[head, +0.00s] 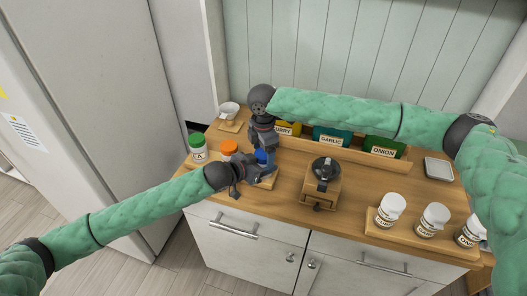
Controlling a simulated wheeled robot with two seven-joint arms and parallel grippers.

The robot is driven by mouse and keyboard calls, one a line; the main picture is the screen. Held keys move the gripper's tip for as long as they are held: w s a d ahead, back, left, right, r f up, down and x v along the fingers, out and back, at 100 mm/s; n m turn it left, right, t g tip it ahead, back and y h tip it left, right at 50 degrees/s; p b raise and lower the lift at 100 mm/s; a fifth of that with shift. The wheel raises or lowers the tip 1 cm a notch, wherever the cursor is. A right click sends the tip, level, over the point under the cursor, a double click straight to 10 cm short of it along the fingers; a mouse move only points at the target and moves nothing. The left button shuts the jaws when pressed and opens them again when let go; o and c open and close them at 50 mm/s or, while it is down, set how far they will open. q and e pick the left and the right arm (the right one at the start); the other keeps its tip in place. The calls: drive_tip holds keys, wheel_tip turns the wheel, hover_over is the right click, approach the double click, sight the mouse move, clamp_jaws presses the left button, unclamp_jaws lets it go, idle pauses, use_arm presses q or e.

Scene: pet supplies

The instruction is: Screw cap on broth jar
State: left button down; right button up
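A blue-capped jar (261,156) stands on a small wooden board at the left of the counter, mostly hidden by my grippers. I take it to be the broth jar, but no label on it can be read. My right gripper (264,149) points down right over the blue cap, and I cannot see whether its fingers hold it. My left gripper (247,169) reaches in from the left at the jar's side. Its fingers overlap the jar, so their opening is unclear. An orange-capped jar (229,147) and a green-capped jar (198,148) stand to the left.
A dark grinder (324,170) on a wooden box stands at mid-counter. Labelled spice boxes, including garlic (332,137) and onion (383,147), line the back. A white bowl (229,110) is at back left.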

wheel_tip(320, 180, up, 12)
idle(0.8)
use_arm(q)
drive_tip(key=shift+c, duration=2.4)
unclamp_jaws()
drive_tip(key=shift+s+a+b, duration=0.35)
drive_tip(key=shift+a+b, duration=0.05)
drive_tip(key=shift+a, duration=0.05)
drive_tip(key=b+v, duration=0.2)
drive_tip(key=v, duration=0.3)
drive_tip(key=shift+s+a+r, duration=0.15)
drive_tip(key=shift+a+r, duration=0.05)
drive_tip(key=shift+a, duration=0.05)
use_arm(e)
wheel_tip(320, 180, down, 3)
use_arm(q)
drive_tip(key=shift+s+a+r, duration=0.3)
drive_tip(key=shift+a, duration=0.05)
use_arm(e)
drive_tip(key=shift+f, duration=0.1)
